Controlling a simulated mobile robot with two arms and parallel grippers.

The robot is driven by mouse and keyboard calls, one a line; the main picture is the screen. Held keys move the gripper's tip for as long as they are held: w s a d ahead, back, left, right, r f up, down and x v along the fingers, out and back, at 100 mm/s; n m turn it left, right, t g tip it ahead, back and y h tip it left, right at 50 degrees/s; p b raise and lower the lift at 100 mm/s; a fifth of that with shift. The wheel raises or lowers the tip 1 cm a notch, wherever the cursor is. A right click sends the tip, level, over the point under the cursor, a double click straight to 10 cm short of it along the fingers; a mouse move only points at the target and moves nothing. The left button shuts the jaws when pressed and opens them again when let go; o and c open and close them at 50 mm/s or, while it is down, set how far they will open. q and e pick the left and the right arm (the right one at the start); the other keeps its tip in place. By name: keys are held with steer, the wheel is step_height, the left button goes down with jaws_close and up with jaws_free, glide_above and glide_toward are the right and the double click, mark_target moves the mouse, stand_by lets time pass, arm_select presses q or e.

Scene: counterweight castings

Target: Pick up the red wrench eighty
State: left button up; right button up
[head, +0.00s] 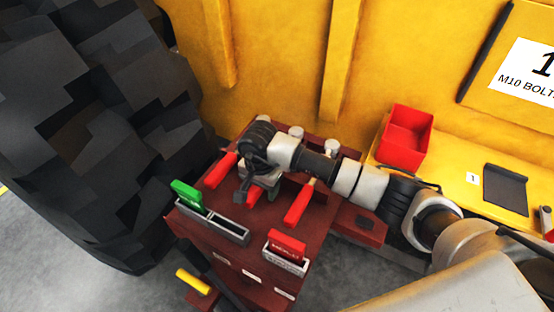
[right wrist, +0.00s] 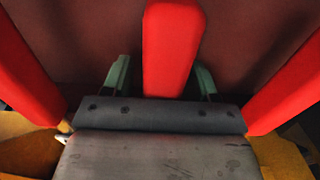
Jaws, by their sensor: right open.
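Three red wrench handles show on the dark red stand (head: 318,222): a left one (head: 221,170), a middle one (head: 254,196) and a right one (head: 299,204). I cannot read which is the wrench eighty. My right gripper (head: 258,184) is over the middle handle and hides part of it. In the right wrist view the middle handle (right wrist: 172,48) lies between the open fingers of my right gripper (right wrist: 161,78), with the other two handles outside them. I cannot tell whether the fingers touch it. My left gripper is not in view.
On the stand's front are a grey holder with a green tag (head: 186,193) and one with a red tag (head: 287,245). A red bin (head: 405,137) stands on the yellow ledge at right. A big black tyre (head: 100,120) is at left. The yellow wall is close behind.

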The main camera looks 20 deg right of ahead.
jaws_close()
steer(key=shift+w+r, duration=0.1)
stand_by(0.4)
